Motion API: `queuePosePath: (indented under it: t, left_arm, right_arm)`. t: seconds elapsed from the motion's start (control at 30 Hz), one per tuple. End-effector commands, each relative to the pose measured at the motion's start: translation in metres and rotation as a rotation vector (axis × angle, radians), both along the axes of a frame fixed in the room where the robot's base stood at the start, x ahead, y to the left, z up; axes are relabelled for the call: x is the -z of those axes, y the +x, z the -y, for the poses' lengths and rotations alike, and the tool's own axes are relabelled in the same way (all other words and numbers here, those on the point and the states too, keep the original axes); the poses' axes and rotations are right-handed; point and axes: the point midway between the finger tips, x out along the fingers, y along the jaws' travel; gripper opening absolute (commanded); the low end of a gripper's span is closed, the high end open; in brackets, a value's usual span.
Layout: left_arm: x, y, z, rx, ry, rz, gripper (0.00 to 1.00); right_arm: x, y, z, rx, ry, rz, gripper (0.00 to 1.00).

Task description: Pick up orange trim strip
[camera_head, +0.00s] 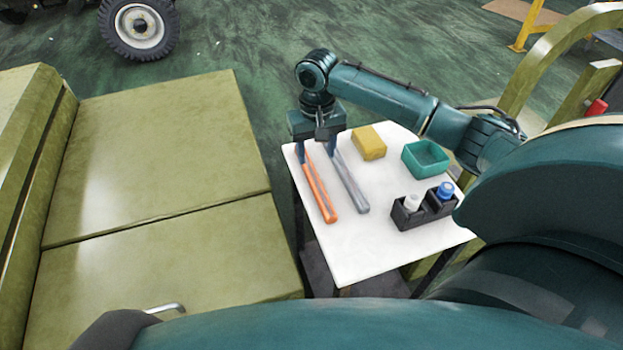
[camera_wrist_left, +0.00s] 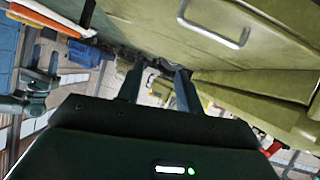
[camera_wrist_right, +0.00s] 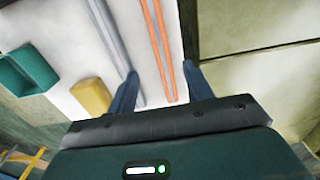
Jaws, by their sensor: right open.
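The orange trim strip (camera_head: 319,190) lies on the white table near its left edge, with a grey strip (camera_head: 351,183) beside it on the right. My right gripper (camera_head: 317,148) is over the far ends of the two strips, pointing down, open and empty. In the right wrist view the orange strip (camera_wrist_right: 157,45) runs between the two spread fingers (camera_wrist_right: 160,82), and the grey strip (camera_wrist_right: 116,38) passes by the left finger. I cannot tell the exact height above the strip. My left gripper (camera_wrist_left: 160,75) shows in the left wrist view, fingers apart with nothing between them.
The white table (camera_head: 375,245) also carries a yellow block (camera_head: 369,143), a teal bin (camera_head: 426,158) and a black holder (camera_head: 424,208) with a white and a blue-capped bottle. A large olive panelled body (camera_head: 160,160) stands close left of the table.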

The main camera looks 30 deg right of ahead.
Motion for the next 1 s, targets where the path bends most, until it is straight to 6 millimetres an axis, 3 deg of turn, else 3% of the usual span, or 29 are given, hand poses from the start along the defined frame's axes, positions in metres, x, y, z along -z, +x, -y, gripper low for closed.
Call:
queuePosePath:
  t: [0.1,0.37,0.63,1.0]
  left_arm:
    - [0.004,0.0,0.0,-0.001,-0.006,-0.002,0.36]
    - [0.002,0.001,-0.001,-0.005,-0.013,0.005,0.36]
    - [0.005,0.003,-0.002,-0.011,-0.022,0.012,0.36]
    - [0.005,0.001,-0.002,-0.014,-0.023,0.014,0.36]
  right_arm:
    - [0.022,0.0,-0.001,-0.001,0.0,-0.002,0.51]
    - [0.042,0.002,0.0,-0.001,0.001,0.001,0.51]
    - [0.081,0.007,0.0,-0.002,0.001,0.001,0.51]
    - [0.088,0.007,0.0,-0.003,0.0,0.003,0.48]
